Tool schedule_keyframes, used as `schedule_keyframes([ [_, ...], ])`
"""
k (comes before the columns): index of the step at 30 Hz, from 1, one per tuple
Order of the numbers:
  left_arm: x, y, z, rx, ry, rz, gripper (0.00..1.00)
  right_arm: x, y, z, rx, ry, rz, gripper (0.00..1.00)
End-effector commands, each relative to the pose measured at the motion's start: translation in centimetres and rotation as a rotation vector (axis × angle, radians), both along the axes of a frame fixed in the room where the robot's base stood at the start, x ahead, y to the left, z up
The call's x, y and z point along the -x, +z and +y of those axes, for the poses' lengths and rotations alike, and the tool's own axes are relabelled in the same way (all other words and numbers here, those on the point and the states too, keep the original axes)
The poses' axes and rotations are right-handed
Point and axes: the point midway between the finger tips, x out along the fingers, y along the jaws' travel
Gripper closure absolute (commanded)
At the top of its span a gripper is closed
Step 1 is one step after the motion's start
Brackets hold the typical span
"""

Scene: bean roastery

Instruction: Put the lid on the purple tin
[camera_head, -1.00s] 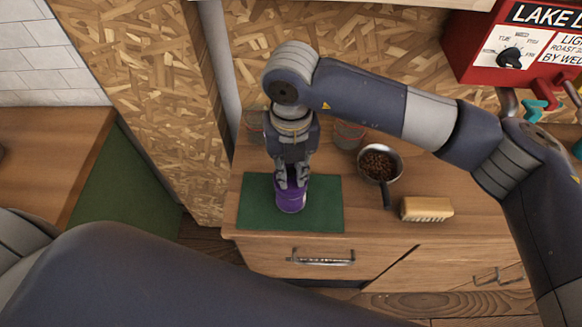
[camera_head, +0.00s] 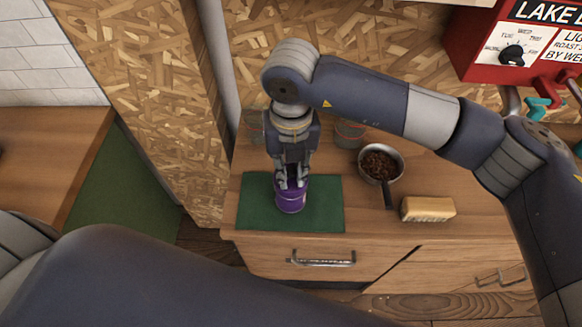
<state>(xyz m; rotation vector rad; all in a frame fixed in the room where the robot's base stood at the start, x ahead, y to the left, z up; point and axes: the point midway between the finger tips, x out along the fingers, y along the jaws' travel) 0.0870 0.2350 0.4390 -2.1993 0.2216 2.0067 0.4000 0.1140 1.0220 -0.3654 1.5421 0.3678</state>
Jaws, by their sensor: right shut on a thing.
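The purple tin (camera_head: 292,202) stands upright on a green mat (camera_head: 324,207) on the wooden counter. My right gripper (camera_head: 291,185) points straight down at the tin's top, and its fingers are closed there. The thing between the fingers is mostly hidden; it appears to be the lid, at the tin's mouth. I cannot tell whether the lid is fully seated. My left gripper is out of view; only part of my left arm shows across the bottom left.
Right of the mat are a pan of beans (camera_head: 380,164) and a tan block-shaped brush (camera_head: 428,209). A glass jar (camera_head: 349,133) stands behind my right wrist. A red machine (camera_head: 495,65) is at the upper right. The mat is clear around the tin.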

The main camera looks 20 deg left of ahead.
Motion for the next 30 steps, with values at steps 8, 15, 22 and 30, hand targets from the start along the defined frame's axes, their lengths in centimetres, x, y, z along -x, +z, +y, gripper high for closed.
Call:
schedule_keyframes([
  [8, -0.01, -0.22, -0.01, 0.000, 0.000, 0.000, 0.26, 0.00, -0.08, 0.01, 0.000, 0.000, 0.000, 1.00],
  [15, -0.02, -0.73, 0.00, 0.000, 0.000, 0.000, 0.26, 0.02, -0.15, 0.01, 0.000, 0.000, 0.000, 1.00],
  [22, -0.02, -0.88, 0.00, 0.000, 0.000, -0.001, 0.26, 0.03, -0.08, 0.01, 0.000, 0.000, 0.000, 1.00],
  [30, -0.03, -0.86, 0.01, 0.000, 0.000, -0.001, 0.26, 0.03, -0.06, 0.01, 0.000, 0.000, 0.000, 1.00],
])
